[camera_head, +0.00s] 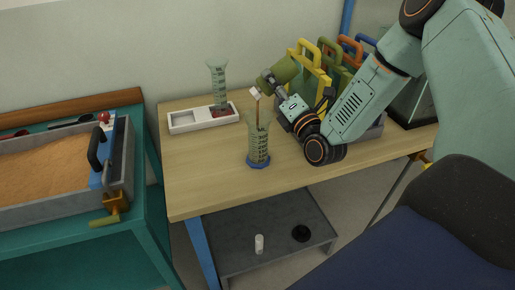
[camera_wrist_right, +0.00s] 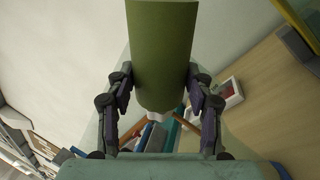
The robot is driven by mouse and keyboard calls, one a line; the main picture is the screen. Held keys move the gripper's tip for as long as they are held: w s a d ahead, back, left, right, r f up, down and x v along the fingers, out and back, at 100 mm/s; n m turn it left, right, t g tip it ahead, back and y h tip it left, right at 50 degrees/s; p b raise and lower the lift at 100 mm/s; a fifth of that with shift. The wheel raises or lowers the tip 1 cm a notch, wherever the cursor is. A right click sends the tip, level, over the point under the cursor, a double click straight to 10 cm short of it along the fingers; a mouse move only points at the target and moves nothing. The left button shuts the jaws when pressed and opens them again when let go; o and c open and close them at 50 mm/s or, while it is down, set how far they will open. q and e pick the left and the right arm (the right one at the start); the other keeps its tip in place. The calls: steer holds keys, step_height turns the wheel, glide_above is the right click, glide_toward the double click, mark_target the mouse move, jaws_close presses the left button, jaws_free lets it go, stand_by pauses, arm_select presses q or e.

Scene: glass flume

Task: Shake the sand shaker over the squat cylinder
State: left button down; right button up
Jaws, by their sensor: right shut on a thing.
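The sand shaker is an olive-green cylinder (camera_head: 281,72) with a white end (camera_head: 254,93). It is tilted, its white end down to the left. My right gripper (camera_head: 279,88) is shut on it; in the right wrist view the shaker (camera_wrist_right: 162,55) sits between both fingers (camera_wrist_right: 162,100). The squat cylinder (camera_head: 258,147), clear with graduation marks and a blue foot, stands upright on the wooden table. The white end is above its mouth, apart from it. A thin brown streak (camera_head: 257,112) runs from there down to the cylinder; I cannot tell whether it is falling sand. My left gripper is not in view.
Yellow, green, orange and blue handled items (camera_head: 312,62) stand behind my right arm. A sand-filled flume (camera_head: 45,175) is at left. The table front (camera_head: 210,190) is clear.

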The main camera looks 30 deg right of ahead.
mark_target(276, 74)
steer(key=shift+s+r, duration=0.3)
steer(key=shift+s, duration=0.1)
step_height(276, 74, up, 3)
steer(key=shift+f, duration=0.2)
steer(key=shift+w+r, duration=0.1)
step_height(276, 74, down, 3)
steer(key=shift+a, duration=0.1)
steer(key=shift+w, duration=0.2)
steer(key=shift+s, duration=0.2)
steer(key=shift+r, duration=0.2)
step_height(276, 74, up, 2)
steer(key=shift+r, duration=0.2)
steer(key=shift+w+f, duration=0.1)
step_height(276, 74, down, 3)
steer(key=shift+r, duration=0.1)
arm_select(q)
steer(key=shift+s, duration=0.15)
